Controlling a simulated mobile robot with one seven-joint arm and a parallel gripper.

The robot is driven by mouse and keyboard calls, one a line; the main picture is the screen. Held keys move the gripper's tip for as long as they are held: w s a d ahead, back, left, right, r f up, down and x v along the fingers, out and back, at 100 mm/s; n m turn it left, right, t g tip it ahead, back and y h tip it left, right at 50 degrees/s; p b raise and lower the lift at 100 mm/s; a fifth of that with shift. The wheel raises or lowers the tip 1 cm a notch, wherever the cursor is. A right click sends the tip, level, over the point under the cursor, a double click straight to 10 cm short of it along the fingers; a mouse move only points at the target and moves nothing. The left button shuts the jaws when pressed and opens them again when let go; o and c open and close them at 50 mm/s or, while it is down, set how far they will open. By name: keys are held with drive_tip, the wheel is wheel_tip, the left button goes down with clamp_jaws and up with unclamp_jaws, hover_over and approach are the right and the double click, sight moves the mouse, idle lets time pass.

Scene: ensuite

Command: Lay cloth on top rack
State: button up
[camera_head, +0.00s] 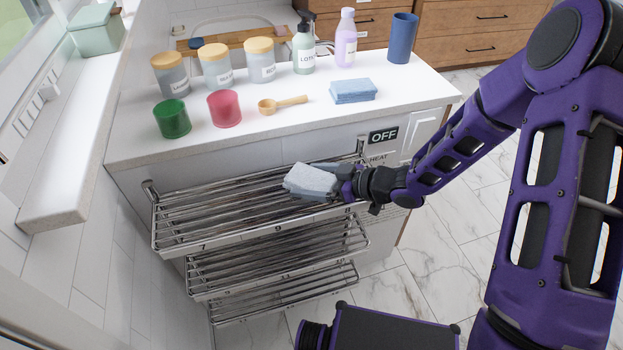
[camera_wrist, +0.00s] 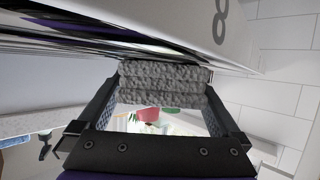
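A pale grey folded cloth (camera_head: 312,180) is at the front right part of the top rack (camera_head: 205,240), at bar level. I cannot tell whether its underside rests on the bars. My gripper (camera_head: 337,177) reaches in from the right, at the cloth's right end. In the wrist view, the cloth (camera_wrist: 163,85) shows as stacked grey layers between the two fingertips (camera_wrist: 165,78), with a finger against each side. The gripper looks shut on it. The rack is chrome, with numbers along its front.
Two lower racks (camera_head: 290,270) (camera_head: 285,297) sit below. The counter (camera_head: 235,140) above holds a blue folded cloth (camera_head: 353,91), a green cup (camera_head: 172,119), a red cup (camera_head: 224,109), a wooden scoop (camera_head: 283,104), jars and bottles. The top rack's left part is bare.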

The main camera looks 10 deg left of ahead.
drive_tip(key=shift+r, duration=0.2)
drive_tip(key=shift+d+r, duration=0.15)
drive_tip(key=shift+d, duration=0.15)
drive_tip(key=p+v, duration=0.2)
drive_tip(key=v, duration=0.9)
drive_tip(key=shift+d, duration=0.2)
